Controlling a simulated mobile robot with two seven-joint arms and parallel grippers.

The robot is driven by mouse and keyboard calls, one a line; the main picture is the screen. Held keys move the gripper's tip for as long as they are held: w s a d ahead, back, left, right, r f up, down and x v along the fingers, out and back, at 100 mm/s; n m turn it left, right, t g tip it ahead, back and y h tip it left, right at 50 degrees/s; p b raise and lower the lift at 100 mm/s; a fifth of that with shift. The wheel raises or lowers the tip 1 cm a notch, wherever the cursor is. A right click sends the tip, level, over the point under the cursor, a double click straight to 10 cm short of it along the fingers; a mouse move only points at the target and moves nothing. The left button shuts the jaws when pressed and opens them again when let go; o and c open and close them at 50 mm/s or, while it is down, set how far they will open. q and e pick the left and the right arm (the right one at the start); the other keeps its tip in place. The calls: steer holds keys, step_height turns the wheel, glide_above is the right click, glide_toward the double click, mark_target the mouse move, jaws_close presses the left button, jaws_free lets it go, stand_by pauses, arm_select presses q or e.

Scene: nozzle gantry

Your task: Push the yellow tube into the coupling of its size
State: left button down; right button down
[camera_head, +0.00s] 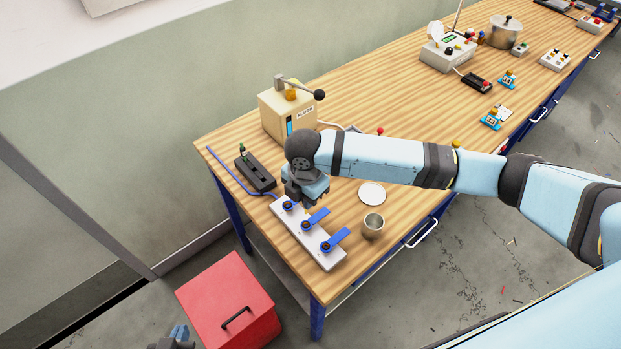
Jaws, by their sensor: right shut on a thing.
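My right gripper (304,200) reaches down over the far end of a white block (316,249). It is shut at the place of that block's farthest blue lever, but the fingers hide what is between them. The block has three dark round fittings. Blue levers show at the middle (318,216) and near (341,236) fittings. A blue tube (228,172) runs along the table to the far end of the block. I cannot make out a yellow tube or a coupling. My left gripper (176,338) shows only partly at the bottom edge; its jaws are unclear.
A black rack (255,174) and a beige box (287,112) with a lever stand beyond the block. A white disc (372,193) and a metal cup (372,226) are to its right. A red box (228,303) is beside the table. The table middle is mostly clear.

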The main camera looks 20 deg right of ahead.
mark_target(306, 213)
steer(key=shift+f, duration=0.2)
steer(key=shift+f+b, duration=0.55)
steer(key=shift+b, duration=0.25)
step_height(306, 213, down, 3)
steer(key=b, duration=0.3)
steer(key=shift+f+b, duration=0.5)
steer(key=shift+b, duration=0.15)
steer(key=shift+r, duration=0.1)
steer(key=shift+p, duration=1.05)
steer(key=shift+f, duration=0.75)
stand_by(0.4)
